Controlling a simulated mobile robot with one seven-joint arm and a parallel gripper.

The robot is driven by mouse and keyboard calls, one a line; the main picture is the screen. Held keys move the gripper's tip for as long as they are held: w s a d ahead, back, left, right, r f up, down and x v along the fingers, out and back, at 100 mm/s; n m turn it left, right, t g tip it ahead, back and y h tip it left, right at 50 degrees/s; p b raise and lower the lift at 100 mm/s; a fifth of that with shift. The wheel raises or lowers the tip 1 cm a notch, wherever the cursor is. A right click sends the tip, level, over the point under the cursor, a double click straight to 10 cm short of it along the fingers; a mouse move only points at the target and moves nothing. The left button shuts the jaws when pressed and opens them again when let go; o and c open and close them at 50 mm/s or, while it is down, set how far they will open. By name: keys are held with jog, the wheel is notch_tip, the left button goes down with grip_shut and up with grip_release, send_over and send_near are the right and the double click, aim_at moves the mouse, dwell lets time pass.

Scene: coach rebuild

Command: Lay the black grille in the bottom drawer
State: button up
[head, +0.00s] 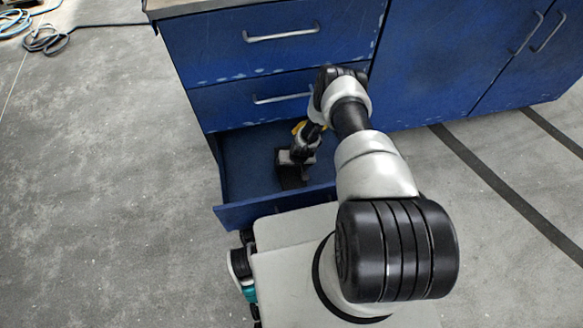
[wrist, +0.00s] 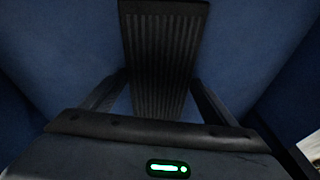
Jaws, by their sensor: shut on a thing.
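The bottom drawer (head: 238,165) of the blue cabinet is pulled out. My gripper (head: 293,168) is down inside it. The black grille (wrist: 162,60), a dark slatted rectangular panel, is between my two fingers in the wrist view, where my gripper (wrist: 160,100) also shows. My gripper is shut on the grille. In the head view the grille (head: 290,178) shows as a small dark piece below my gripper. I cannot tell whether it touches the drawer floor. Blue drawer surfaces surround it in the wrist view.
Two shut drawers with metal handles (head: 281,35) are above the open one. Cabinet doors (head: 520,50) stand to the right. The drawer floor left of my gripper looks clear. A coiled cable (head: 45,40) lies on the floor at far left.

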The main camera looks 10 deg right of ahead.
jog(key=shift+w+f, duration=0.1)
jog(key=shift+f, duration=0.4)
